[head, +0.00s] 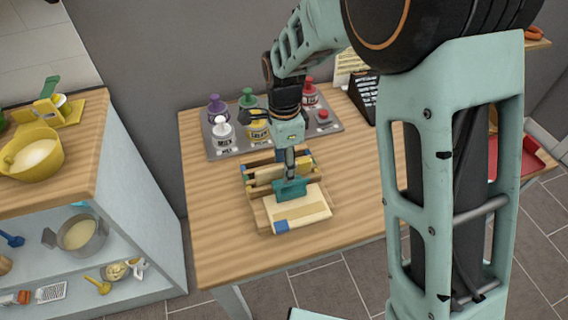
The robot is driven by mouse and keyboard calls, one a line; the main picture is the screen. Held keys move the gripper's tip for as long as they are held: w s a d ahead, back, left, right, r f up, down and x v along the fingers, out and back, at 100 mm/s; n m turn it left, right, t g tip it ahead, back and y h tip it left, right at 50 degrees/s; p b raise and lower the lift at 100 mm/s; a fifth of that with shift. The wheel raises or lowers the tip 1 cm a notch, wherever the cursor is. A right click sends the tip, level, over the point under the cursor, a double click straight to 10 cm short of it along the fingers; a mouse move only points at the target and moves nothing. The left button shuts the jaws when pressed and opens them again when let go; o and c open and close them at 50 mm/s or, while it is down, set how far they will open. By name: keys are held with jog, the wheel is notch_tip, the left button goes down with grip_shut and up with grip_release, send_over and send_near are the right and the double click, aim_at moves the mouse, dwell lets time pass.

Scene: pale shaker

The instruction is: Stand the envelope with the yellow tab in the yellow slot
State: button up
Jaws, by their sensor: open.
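A wooden slotted rack (257,192) stands on the table. Pale envelopes (269,174) stand in its rear part, with yellowish and green bits along their upper edges. At this size I cannot tell which is the yellow tab or the yellow slot. A cream envelope (308,207) with a blue tab (282,226) lies flat at the rack's front. My gripper (290,190) points down over the rear edge of this flat envelope, just in front of the standing ones. It is open. Whether it touches anything is unclear, and it hides part of the rack.
A grey tray (215,153) with several colored pump bottles stands behind the rack. A dark keyed device (366,93) is at the back right. Bare table (225,240) lies left and in front of the rack. My arm covers the right side. A counter with a yellow bowl (32,155) is left.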

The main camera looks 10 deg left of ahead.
dwell(0.3)
jog(key=shift+r+p, duration=2.65)
jog(key=shift+r, duration=0.9)
